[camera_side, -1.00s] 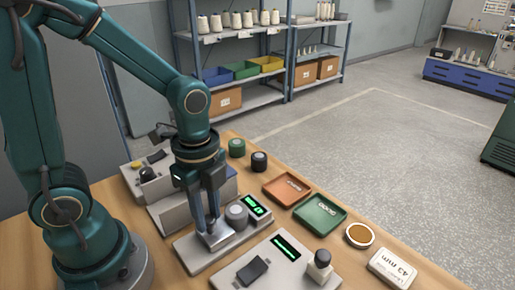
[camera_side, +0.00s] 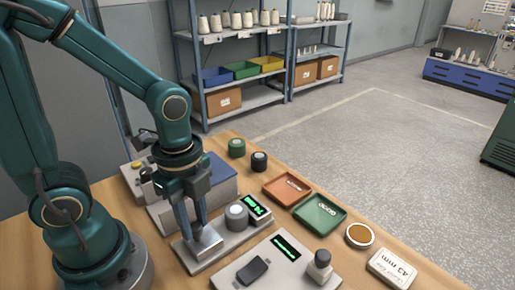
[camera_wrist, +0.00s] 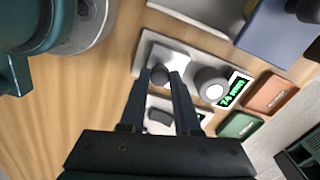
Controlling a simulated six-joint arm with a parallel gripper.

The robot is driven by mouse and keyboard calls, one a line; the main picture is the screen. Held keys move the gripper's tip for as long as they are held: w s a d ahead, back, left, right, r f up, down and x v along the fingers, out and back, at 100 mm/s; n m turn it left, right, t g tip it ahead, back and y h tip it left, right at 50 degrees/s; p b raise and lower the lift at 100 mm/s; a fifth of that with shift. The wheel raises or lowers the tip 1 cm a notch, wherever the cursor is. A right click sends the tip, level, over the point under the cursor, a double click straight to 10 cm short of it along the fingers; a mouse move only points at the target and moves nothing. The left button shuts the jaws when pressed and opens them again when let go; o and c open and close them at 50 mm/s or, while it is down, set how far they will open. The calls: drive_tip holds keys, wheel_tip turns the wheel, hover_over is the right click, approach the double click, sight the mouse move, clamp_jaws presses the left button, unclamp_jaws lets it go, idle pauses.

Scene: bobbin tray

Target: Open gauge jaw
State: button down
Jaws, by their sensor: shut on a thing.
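The gauge (camera_side: 196,257) is a pale plate on the bench with a metal sliding jaw (camera_side: 206,242), a round grey post (camera_side: 237,215) and a green-lit display (camera_side: 258,206). My gripper (camera_side: 193,236) reaches down at the jaw's left end and is shut on the jaw's grip. A gap shows between the jaw and the post. In the wrist view, the fingers (camera_wrist: 161,74) close around a dark knob at the jaw, with the post (camera_wrist: 211,88) and display (camera_wrist: 235,89) to the right. The fingers hide part of the grip.
A panel (camera_side: 229,278) with a green bar, dark switch and knob stands in front. An orange tray (camera_side: 287,189), green tray (camera_side: 320,214), round dish (camera_side: 360,235) and "43 mm" card (camera_side: 393,267) lie to the right. Two bobbins (camera_side: 237,147) stand behind. A blue-topped box (camera_side: 215,178) is close behind my gripper.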

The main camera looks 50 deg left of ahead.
sight(195, 226)
drive_tip(key=c, duration=0.6)
unclamp_jaws()
drive_tip(key=shift+r, duration=0.1)
drive_tip(key=shift+r, duration=2.5)
